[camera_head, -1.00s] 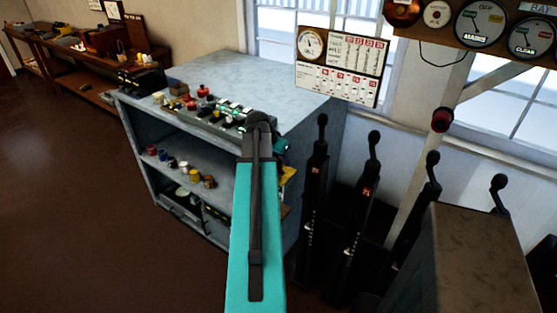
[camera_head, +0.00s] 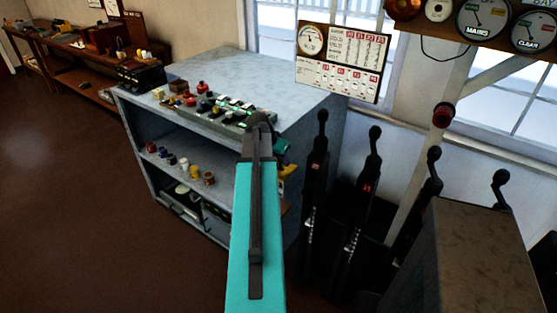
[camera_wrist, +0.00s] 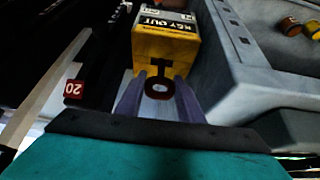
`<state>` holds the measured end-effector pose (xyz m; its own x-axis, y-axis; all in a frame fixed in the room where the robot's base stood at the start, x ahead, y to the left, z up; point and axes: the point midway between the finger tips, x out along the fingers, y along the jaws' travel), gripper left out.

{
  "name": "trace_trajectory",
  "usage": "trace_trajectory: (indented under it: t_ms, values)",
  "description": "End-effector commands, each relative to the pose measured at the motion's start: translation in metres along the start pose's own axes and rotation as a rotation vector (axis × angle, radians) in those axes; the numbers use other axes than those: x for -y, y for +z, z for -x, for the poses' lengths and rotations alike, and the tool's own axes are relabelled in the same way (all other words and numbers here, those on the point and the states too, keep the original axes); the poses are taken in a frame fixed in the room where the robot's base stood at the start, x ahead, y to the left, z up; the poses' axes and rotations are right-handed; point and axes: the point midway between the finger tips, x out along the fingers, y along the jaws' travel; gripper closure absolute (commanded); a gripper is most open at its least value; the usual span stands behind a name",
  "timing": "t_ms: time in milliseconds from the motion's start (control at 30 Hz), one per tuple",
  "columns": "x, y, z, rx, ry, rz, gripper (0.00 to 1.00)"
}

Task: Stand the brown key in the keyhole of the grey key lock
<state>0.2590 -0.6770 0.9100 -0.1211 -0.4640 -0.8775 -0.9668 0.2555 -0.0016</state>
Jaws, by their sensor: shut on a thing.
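In the wrist view the brown key (camera_wrist: 160,90) shows its round ring end between my fingertips. My gripper (camera_wrist: 158,94) is shut on it. The key's dark shank lies against the face of a yellow box (camera_wrist: 180,47) labelled KEY OUT; I cannot tell whether its tip is inside the box. In the head view my gripper is mostly hidden behind my teal arm, with a bit of yellow (camera_head: 287,171) beside it. I cannot pick out the grey key lock with certainty.
A grey cabinet (camera_head: 290,85) carries a row of small devices on top and several coloured pots on its shelf. Black levers (camera_head: 312,190) stand close to the right of my arm. A dark box (camera_head: 470,255) is at the lower right. The brown floor at left is clear.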

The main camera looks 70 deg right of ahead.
Motion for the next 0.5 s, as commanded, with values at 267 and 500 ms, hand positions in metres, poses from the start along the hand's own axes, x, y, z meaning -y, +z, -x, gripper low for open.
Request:
trace_trajectory:
  t_ms: [267,500]
  values:
    - [0.0000,0.0028,-0.0054,-0.001,0.000,0.000,0.86]
    - [0.0000,0.0049,-0.0094,-0.001,0.000,0.000,0.86]
